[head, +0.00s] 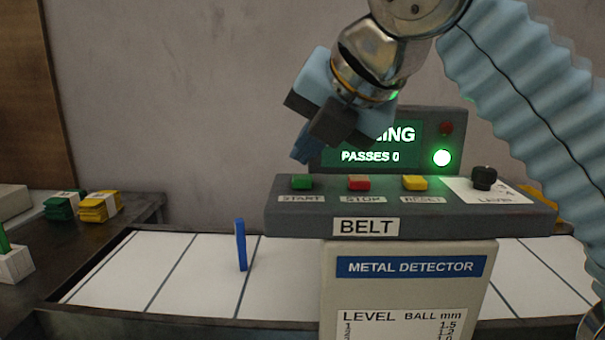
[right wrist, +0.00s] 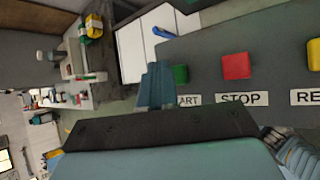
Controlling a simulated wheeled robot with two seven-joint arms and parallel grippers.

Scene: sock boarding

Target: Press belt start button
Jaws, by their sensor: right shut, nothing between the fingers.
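The green START button (head: 302,182) is at the left end of the grey BELT control panel (head: 410,222). My right gripper (head: 303,152) is shut and empty, with its fingertips pointing down a little above the START button in the head view. In the right wrist view, the shut fingers (right wrist: 155,84) partly cover the green button (right wrist: 180,75) and its label. I cannot tell from the wrist view whether they touch it; the head view shows a gap. My left gripper is not in view.
A red STOP button (head: 358,183), yellow RESET button (head: 414,183) and black LEVEL knob (head: 484,178) share the panel. Behind, a display (head: 370,157) reads PASSES 0, beside a lit green lamp (head: 442,158). A blue stick (head: 240,245) stands on the white belt (head: 195,275).

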